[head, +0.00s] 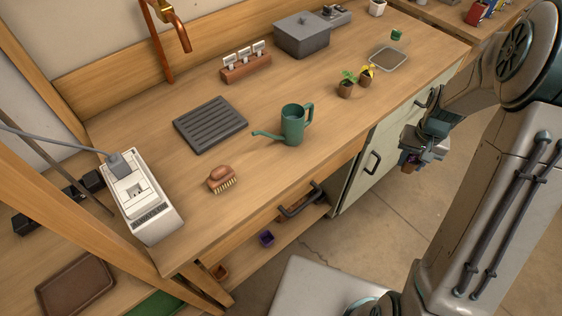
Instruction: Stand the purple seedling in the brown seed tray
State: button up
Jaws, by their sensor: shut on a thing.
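My gripper (412,160) hangs at the right, out in front of the bench and below its top. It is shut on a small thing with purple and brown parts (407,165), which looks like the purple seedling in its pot. Most of it is hidden by the gripper, and its tilt cannot be told. A flat brown tray (75,287), which looks like the brown seed tray, lies at the lower left on a low wooden surface, far from my gripper. It looks empty.
A green tray (156,304) lies beside the brown one. On the bench stand green (347,87) and yellow (366,77) seedlings, a watering can (293,125), a brush (221,179) and a white device (146,205). Cupboard handles stick out in front. A wooden post rises near the trays.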

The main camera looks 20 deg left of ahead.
aim_at(77, 287)
jog(key=z, duration=0.5)
jog(key=k, duration=2.15)
jog(key=u, duration=2)
jog(key=i, duration=1)
jog(key=z, duration=0.1)
